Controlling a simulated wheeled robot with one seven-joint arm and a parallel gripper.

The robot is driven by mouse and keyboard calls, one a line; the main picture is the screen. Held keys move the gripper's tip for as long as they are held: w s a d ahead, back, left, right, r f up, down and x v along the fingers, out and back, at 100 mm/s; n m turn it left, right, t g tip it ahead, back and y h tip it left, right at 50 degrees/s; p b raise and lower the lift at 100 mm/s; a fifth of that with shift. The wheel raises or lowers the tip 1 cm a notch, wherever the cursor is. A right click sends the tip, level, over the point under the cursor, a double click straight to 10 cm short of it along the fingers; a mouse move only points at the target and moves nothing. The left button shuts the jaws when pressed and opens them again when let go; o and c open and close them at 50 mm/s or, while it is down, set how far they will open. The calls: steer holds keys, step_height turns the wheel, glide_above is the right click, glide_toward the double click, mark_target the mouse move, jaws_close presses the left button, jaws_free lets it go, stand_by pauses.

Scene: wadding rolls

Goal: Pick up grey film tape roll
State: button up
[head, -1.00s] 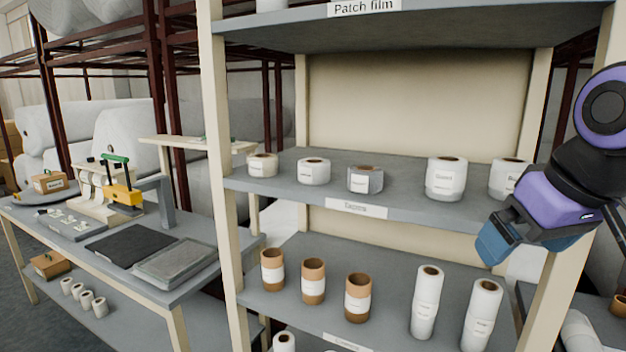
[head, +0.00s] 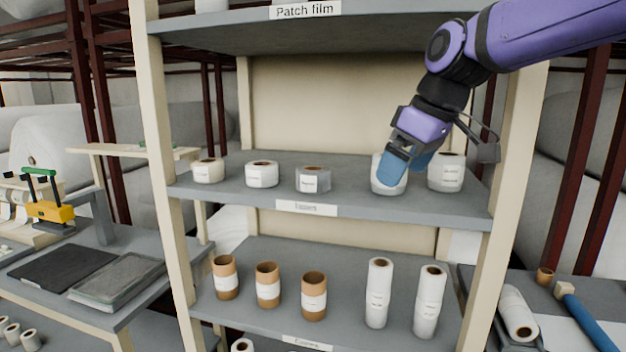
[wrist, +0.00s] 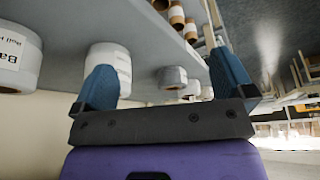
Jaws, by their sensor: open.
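The grey tape roll (head: 313,181) stands on the "Tapes" shelf, third from the left, with a white label on its front. My gripper (head: 408,168) is to its right, in front of a larger white roll (head: 378,173) that its blue fingers partly hide. My gripper is open and empty, and does not touch the grey roll. In the wrist view the shelf appears upside down. There the grey roll (wrist: 172,77) shows beyond and between the two spread fingers of my gripper (wrist: 166,82), and the white roll (wrist: 110,58) is partly behind the left finger.
Two white rolls (head: 208,171) (head: 262,174) stand left of the grey one, and another large roll (head: 446,172) stands at the right. Brown and tall white rolls (head: 378,290) fill the shelf below. A shelf post (head: 515,180) rises at the right. The shelf above overhangs.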

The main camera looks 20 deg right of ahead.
mark_target(320, 170)
steer(key=w+a, duration=0.2)
steer(key=w, duration=0.3)
steer(key=w+a, duration=0.3)
steer(key=w, duration=0.2)
steer(key=w+a, duration=0.3)
steer(key=w, duration=0.2)
steer(key=shift+w+a, duration=0.2)
steer(key=shift+w, duration=0.15)
steer(key=x, duration=0.5)
steer(key=shift+c, duration=0.5)
steer(key=c, duration=0.9)
